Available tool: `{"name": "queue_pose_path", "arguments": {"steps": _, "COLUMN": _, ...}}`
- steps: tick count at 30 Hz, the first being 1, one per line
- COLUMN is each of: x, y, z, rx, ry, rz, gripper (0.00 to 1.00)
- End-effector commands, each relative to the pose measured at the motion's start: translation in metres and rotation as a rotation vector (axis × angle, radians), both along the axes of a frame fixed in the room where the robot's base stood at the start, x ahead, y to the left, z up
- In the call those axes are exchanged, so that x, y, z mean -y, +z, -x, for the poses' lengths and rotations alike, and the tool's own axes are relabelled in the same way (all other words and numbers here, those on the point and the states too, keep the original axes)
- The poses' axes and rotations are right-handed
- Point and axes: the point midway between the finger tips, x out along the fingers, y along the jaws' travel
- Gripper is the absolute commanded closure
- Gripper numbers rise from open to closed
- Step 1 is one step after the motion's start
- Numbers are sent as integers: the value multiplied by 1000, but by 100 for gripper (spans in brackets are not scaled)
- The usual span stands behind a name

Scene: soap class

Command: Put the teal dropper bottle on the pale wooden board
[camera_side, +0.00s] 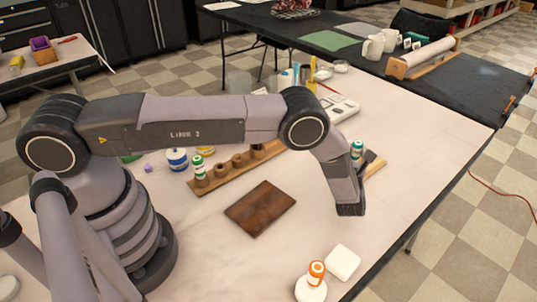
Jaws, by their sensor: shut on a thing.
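The teal dropper bottle (357,147) is upright at the right of the side view, with its teal cap and part of its white body showing behind my wrist. My gripper (366,162) is shut on the bottle; my wrist hides most of the fingers and the bottle's lower part. The pale wooden board (376,168) shows only as a strip just right of the wrist, beside the bottle in the picture. I cannot tell whether the bottle touches the board.
A brown board (260,208) lies left of my wrist. A wooden rack (235,172) holds a green-capped bottle (199,168). Blue-labelled jar (177,159) is left; the right front table is clear.

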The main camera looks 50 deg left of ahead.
Motion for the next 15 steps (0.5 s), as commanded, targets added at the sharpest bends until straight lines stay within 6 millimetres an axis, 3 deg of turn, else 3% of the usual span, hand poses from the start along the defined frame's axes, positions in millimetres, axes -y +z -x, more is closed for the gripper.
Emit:
{"name": "queue_pose_path", "arguments": {"steps": 5, "x": 0, "y": -3, "z": 0, "rx": 0, "ry": 0, "rz": 0, "gripper": 97}}
{"name": "queue_pose_path", "arguments": {"steps": 6, "x": 0, "y": -3, "z": 0, "rx": 0, "ry": 0, "rz": 0, "gripper": 69}}
{"name": "queue_pose_path", "arguments": {"steps": 12, "x": 0, "y": -3, "z": 0, "rx": 0, "ry": 0, "rz": 0, "gripper": 45}}
{"name": "queue_pose_path", "arguments": {"steps": 15, "x": 0, "y": -2, "z": 0, "rx": 0, "ry": 0, "rz": 0, "gripper": 45}}
